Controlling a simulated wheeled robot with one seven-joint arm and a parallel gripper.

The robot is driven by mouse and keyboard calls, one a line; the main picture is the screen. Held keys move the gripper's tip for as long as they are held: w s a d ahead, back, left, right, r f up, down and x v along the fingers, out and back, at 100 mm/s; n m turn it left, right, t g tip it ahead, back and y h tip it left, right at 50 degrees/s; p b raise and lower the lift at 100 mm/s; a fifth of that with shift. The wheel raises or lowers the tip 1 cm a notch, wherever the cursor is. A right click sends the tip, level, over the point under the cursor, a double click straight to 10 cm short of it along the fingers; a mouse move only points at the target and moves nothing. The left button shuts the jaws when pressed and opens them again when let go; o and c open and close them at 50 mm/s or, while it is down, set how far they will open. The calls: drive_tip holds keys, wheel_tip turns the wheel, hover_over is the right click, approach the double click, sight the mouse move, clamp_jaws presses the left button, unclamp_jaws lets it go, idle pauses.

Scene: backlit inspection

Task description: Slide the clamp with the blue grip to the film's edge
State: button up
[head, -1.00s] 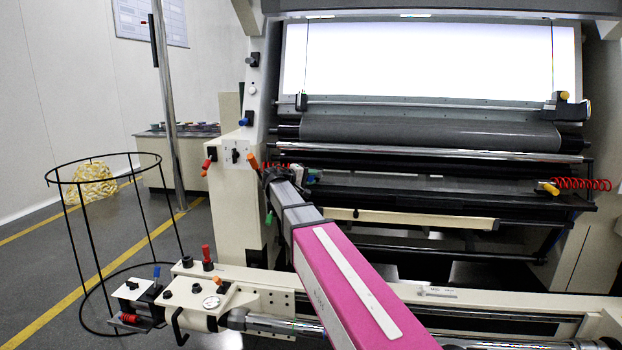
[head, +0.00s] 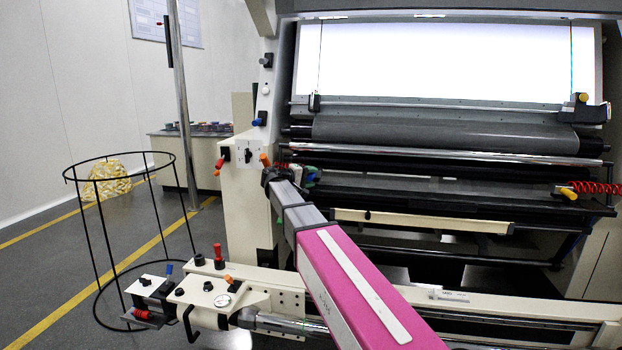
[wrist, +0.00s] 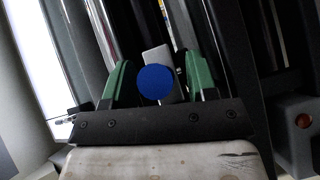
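In the wrist view the blue grip (wrist: 155,84) shows as a round disc between the two green fingers of my gripper (wrist: 157,80). A narrow gap shows on each side of it, so the fingers look open around it. A pale plate stands behind the grip.
A yellow-grip clamp (head: 568,193) with a red coil sits at the rail's right end. Another yellow-topped unit (head: 583,98) is on the upper rail. A grey roller (head: 440,133) spans between. A black wire hoop stand (head: 120,160) stands at the left.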

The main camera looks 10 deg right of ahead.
drive_tip(key=shift+a, duration=0.1)
drive_tip(key=v, duration=1)
drive_tip(key=shift+s+a, duration=0.2)
drive_tip(key=shift+a, duration=0.1)
drive_tip(key=shift+r, duration=0.1)
drive_tip(key=s+d+f+g+y, duration=0.2)
drive_tip(key=s+d+f+y, duration=0.15)
drive_tip(key=s+f, duration=0.45)
drive_tip(key=s+d+f+m+g+y, duration=0.1)
drive_tip(key=s+d+f+g+y, duration=0.3)
drive_tip(key=f, duration=0.8)
drive_tip(key=s+d+f+y, duration=0.2)
drive_tip(key=s+d+f, duration=0.45)
drive_tip(key=f, duration=0.35)
drive_tip(key=s+f+m+g+y, duration=0.1)
drive_tip(key=s+f+y, duration=0.4)
drive_tip(key=s, duration=0.6)
wheel_tip(320, 180, down, 3)
drive_tip(key=shift+a+r+m, duration=0.15)
drive_tip(key=shift+a+m, duration=0.35)
drive_tip(key=shift+m, duration=0.3)
drive_tip(key=shift+s, duration=0.1)
